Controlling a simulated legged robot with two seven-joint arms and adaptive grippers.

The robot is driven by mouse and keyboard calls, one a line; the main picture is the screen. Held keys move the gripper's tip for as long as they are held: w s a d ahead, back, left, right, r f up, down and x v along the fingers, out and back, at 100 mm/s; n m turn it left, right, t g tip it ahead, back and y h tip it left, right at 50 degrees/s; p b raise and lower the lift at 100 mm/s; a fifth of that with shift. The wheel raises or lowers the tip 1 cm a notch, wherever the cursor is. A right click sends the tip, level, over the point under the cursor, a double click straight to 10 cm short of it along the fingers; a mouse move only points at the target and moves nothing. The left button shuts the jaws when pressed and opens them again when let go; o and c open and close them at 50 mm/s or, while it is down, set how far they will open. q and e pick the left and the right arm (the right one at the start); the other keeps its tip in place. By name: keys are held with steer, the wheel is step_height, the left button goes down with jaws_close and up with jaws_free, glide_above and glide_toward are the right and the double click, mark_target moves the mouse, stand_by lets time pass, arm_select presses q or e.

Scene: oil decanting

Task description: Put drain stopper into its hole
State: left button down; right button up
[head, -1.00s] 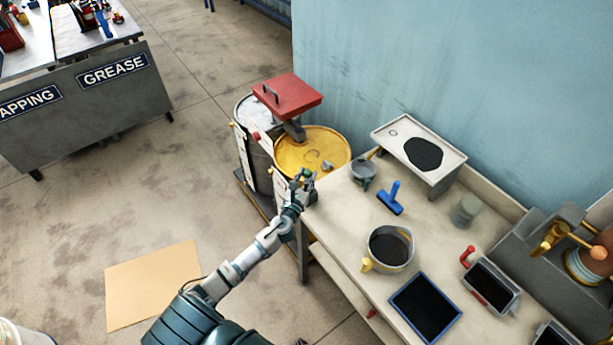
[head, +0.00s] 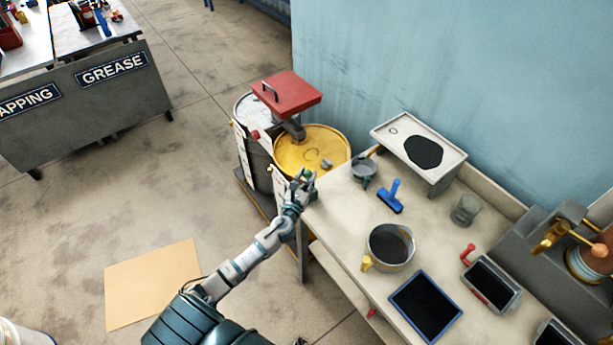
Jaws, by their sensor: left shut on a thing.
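My left gripper (head: 303,178) reaches in from the lower left, between the yellow drum and the left edge of the workbench. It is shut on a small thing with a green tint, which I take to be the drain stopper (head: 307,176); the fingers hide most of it. The yellow drum (head: 325,143) stands just beyond the gripper. A ring mark and a small grey fitting (head: 326,164) show on its lid. A raised pale tray (head: 450,158) on the bench has a large dark opening and a small round ring (head: 393,131). I cannot tell which is the stopper's hole. My right gripper is out of view.
The workbench (head: 335,215) holds a grey funnel (head: 364,169), a blue squeegee (head: 391,195), a glass jar (head: 464,210), a pot of dark liquid (head: 388,246) and a blue-rimmed tray (head: 426,307). A red lid (head: 292,92) is raised over the drums. Cardboard (head: 152,283) lies on the floor.

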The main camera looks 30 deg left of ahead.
mark_target(306, 184)
arm_select(q)
steer(key=shift+f+b, duration=1.75)
steer(key=shift+f, duration=0.35)
steer(key=c, duration=0.7)
jaws_free()
steer(key=v, duration=1.2)
steer(key=shift+f, duration=0.1)
